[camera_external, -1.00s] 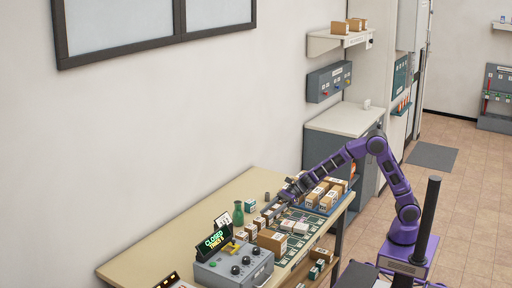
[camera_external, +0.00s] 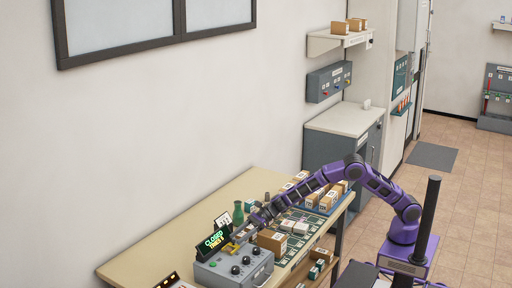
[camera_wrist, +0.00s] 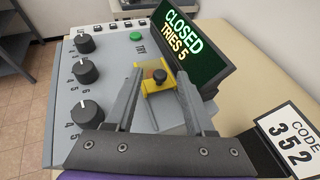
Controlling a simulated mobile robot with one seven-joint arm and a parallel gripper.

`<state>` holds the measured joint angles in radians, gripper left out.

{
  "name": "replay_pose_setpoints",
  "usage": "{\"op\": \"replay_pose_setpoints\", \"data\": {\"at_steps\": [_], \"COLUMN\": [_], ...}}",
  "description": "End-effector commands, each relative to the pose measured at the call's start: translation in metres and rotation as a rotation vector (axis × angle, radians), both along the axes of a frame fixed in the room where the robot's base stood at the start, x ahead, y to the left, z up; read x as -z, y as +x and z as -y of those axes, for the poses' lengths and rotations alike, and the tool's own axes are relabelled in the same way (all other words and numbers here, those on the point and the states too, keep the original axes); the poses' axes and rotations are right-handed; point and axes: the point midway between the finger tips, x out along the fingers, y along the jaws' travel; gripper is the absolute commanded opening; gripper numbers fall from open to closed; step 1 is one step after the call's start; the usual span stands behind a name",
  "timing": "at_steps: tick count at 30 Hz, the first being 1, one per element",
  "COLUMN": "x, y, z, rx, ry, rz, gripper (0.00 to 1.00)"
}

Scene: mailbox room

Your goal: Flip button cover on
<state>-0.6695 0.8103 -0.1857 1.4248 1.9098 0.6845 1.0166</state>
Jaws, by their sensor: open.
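The grey control box (camera_external: 232,272) stands at the front of the table, and it fills much of the wrist view (camera_wrist: 108,62). A yellow button cover (camera_wrist: 160,92) with a dark round knob sits on its top face; it also shows in the external view (camera_external: 231,247). I cannot tell the cover's exact angle. My gripper (camera_wrist: 160,85) is open, with its fingertips on either side of the cover in the wrist view. It looks apart from the cover. In the external view my gripper (camera_external: 250,226) is just behind the box.
A display (camera_wrist: 182,40) reading "CLOSED TRIES 5" stands beside the cover. Three dark dials (camera_wrist: 86,71) and a green button (camera_wrist: 136,36) share the panel. A card (camera_wrist: 290,138) reads "CODE 352". A green vase (camera_external: 238,213) and boxes (camera_external: 271,241) stand near my arm.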

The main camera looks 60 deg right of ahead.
Motion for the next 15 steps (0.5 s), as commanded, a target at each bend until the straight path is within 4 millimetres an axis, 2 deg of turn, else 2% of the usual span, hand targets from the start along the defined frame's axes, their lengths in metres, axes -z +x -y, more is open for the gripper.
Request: {"op": "replay_pose_setpoints", "data": {"at_steps": [10, 15], "x": [0.0013, 0.0013], "y": [0.0011, 0.0012], "z": [-0.003, -0.0028], "rx": [0.0, 0.0], "ry": [0.0, 0.0], "rz": [0.0, 0.0], "gripper": [0.52, 0.22]}}
